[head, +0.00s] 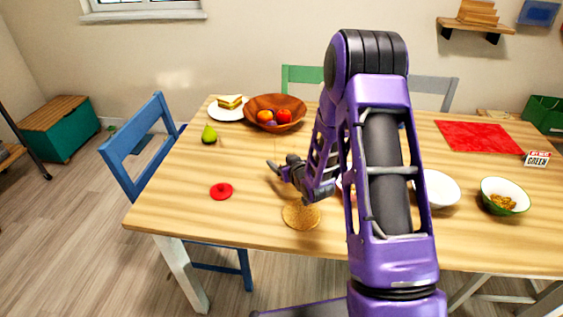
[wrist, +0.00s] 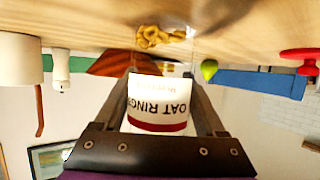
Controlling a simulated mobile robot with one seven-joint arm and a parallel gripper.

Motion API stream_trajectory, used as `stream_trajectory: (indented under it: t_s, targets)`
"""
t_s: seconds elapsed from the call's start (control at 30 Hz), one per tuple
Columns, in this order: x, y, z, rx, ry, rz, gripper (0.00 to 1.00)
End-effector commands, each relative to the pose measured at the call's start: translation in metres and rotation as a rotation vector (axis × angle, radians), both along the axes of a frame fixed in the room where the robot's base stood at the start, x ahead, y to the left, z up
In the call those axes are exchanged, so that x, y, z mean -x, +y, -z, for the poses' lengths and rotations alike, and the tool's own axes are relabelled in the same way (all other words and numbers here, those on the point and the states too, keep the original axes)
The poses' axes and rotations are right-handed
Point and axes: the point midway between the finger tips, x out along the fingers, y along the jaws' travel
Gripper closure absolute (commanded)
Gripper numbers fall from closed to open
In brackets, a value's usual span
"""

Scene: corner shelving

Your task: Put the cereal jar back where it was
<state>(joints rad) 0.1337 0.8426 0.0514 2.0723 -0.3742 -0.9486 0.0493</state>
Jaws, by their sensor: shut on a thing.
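My gripper (head: 281,170) is over the front middle of the table, left of my forearm. In the wrist view, which is upside down, its two fingers (wrist: 158,78) stand on either side of the cereal jar (wrist: 158,100) and are shut on it. The jar has a white label reading "OAT RINGS" and a dark red band. Tan rings (wrist: 165,37) show beyond the label; the jar's clear part is hard to make out. In the head view I cannot make out the jar. A round cork-coloured disc (head: 300,215) lies on the table just below my gripper.
A white bowl (head: 441,188), a bowl of cereal (head: 515,187), a red mat (head: 480,136) and a small sign (head: 537,158) are right. My arm hides the table's middle.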

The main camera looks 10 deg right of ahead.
Motion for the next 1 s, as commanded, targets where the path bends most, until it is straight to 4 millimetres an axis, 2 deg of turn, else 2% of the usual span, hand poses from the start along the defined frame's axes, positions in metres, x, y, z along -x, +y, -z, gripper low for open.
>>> stream_trajectory:
  t_s: [0.17,0.2,0.33,0.67,0.77,1.0]
  targets:
    - [0.000,0.000,0.004,0.000,-0.002,0.000,1.00]
    - [0.000,0.000,0.003,0.000,0.001,0.000,0.22]
    - [0.000,0.000,0.003,-0.001,0.001,0.000,0.00]
    - [0.000,0.000,-0.002,-0.001,0.001,0.000,0.00]
    - [0.012,-0.004,-0.006,0.000,0.003,0.001,0.00]
    - [0.059,-0.015,-0.027,-0.001,0.002,0.003,0.00]
